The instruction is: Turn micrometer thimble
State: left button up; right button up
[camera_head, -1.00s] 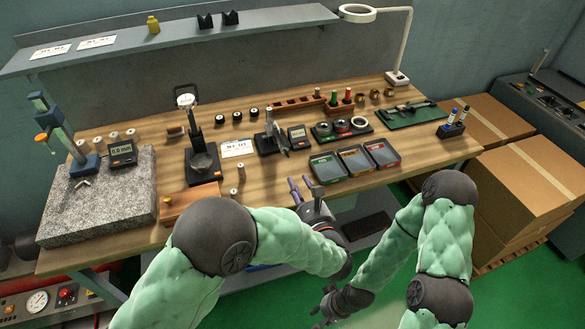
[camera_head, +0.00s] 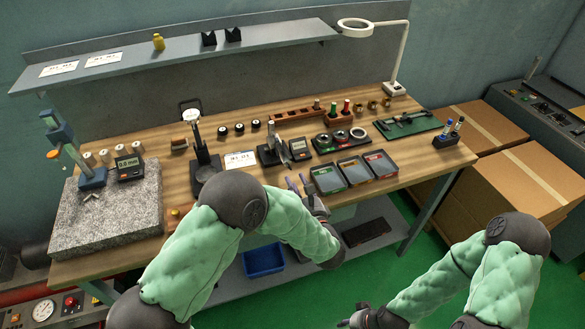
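The micrometer (camera_head: 283,147) appears to be the grey instrument held in a stand on a black base, in the middle of the wooden bench. The thimble is too small to make out clearly. My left gripper (camera_head: 297,182) is in front of the micrometer, near the bench's front edge. Its fingers look apart, with nothing between them, and do not appear to touch the micrometer. My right gripper (camera_head: 347,322) is low at the bottom edge, away from the bench; its fingers are unclear.
Three small trays (camera_head: 353,171) lie right of my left gripper. A dial gauge stand (camera_head: 203,155) and a white card (camera_head: 240,160) are to the left. A granite block (camera_head: 108,215) fills the left end. A ring lamp (camera_head: 356,26) overhangs the back right. Cardboard boxes (camera_head: 520,180) stand right.

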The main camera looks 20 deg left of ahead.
aim_at(286, 161)
pick_arm(q)
jog(key=b+x, duration=0.1)
jog(key=x, duration=0.6)
jog(key=shift+w+a, duration=0.1)
grip_shut()
